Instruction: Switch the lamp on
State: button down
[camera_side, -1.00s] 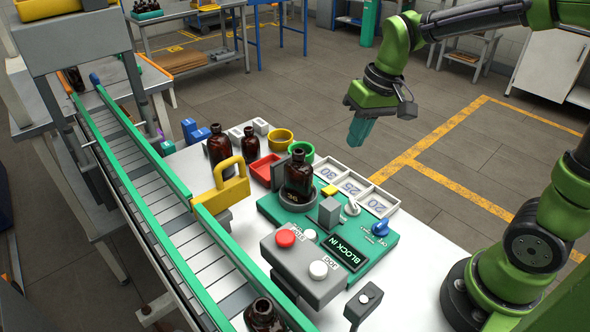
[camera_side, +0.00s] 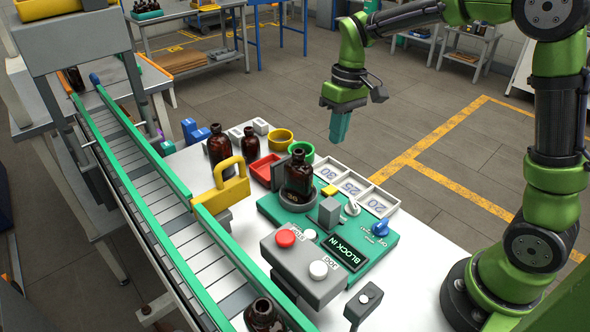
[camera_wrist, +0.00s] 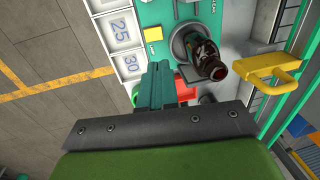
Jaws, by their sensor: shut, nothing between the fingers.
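A teal fixture plate (camera_side: 283,212) on the white table carries a white knob (camera_side: 352,208), a blue knob (camera_side: 380,228) with lettering beside it, a grey block (camera_side: 329,212), a yellow block (camera_side: 329,190) and a dark "BLOCK IN" display (camera_side: 345,252). An amber bottle (camera_side: 299,177) stands upright in its holder. Which part is the lamp or its switch I cannot tell. My gripper (camera_side: 339,127) is shut and empty, fingers down, in the air behind the numbered trays. In the wrist view its teal fingers (camera_wrist: 155,85) appear beside the bottle (camera_wrist: 205,52) and yellow block (camera_wrist: 153,34).
A small grey switch box (camera_side: 364,303) stands at the front. A yellow padlock-shaped piece (camera_side: 229,184) stands by the conveyor (camera_side: 164,207). Numbered trays (camera_side: 359,190), cups and more bottles crowd the table's back.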

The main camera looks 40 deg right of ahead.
aim_at(331, 189)
jog(key=f, duration=0.4)
jog(key=a+f, duration=0.1)
jog(key=f, duration=0.8)
jog(key=shift+a+f, duration=0.1)
jog(key=shift+a, duration=0.3)
jog(key=shift+a+f, duration=0.15)
jog(key=shift+f, duration=0.1)
jog(key=shift+d, duration=0.9)
jog(key=shift+r, duration=0.15)
